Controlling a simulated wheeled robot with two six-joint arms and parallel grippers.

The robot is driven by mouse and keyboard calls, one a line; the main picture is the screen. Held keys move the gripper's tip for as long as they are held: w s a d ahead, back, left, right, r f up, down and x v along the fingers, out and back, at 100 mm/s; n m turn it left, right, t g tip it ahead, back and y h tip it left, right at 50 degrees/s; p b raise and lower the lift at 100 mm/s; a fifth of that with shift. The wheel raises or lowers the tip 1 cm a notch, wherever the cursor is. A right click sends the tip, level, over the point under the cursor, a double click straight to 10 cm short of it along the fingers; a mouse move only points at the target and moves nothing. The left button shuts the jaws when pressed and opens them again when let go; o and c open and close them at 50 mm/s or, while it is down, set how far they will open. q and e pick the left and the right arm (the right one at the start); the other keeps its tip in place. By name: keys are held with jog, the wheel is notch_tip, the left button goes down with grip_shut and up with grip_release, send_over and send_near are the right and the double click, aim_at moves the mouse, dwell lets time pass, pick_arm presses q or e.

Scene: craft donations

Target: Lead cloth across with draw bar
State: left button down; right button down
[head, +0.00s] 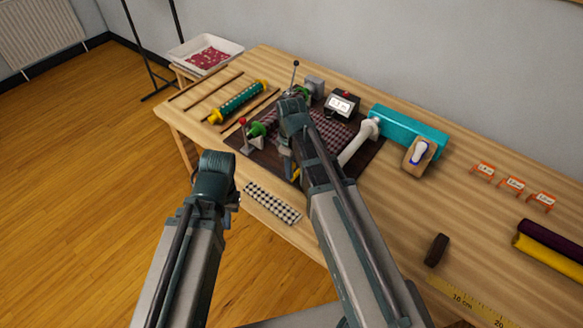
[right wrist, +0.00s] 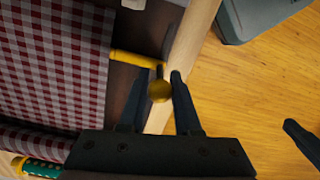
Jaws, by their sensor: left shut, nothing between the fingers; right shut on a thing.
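The burgundy-and-white checked cloth (head: 338,132) lies on a dark board on the table, partly hidden behind my right arm. It fills the left of the right wrist view (right wrist: 45,65). A yellow bar (right wrist: 130,60) with a brass-coloured round knob (right wrist: 159,91), apparently the draw bar's handle, stands by the board's edge. My right gripper (right wrist: 158,92) is shut on this handle, the knob showing between its fingers. My left gripper (head: 236,200) is off the table's front edge, shut and empty; its fingertips are mostly hidden.
A green roller (head: 238,101) with yellow ends lies left of the board. A teal box (head: 408,125), a white arm (head: 358,142) and a wooden block (head: 418,155) stand right. A black-and-white checked strip (head: 272,203) lies in front. A white tray (head: 205,54) stands behind.

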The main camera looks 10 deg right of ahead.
jog(key=s+d, duration=0.1)
jog(key=s, duration=0.1)
jog(key=s+d, duration=0.2)
jog(key=shift+w, duration=0.1)
jog(key=c, duration=0.6)
grip_release()
jog(key=shift+r+p, duration=0.5)
notch_tip(320, 180, up, 13)
jog(key=p, duration=1.2)
jog(key=shift+f+p, duration=0.1)
jog(key=shift+p, duration=0.3)
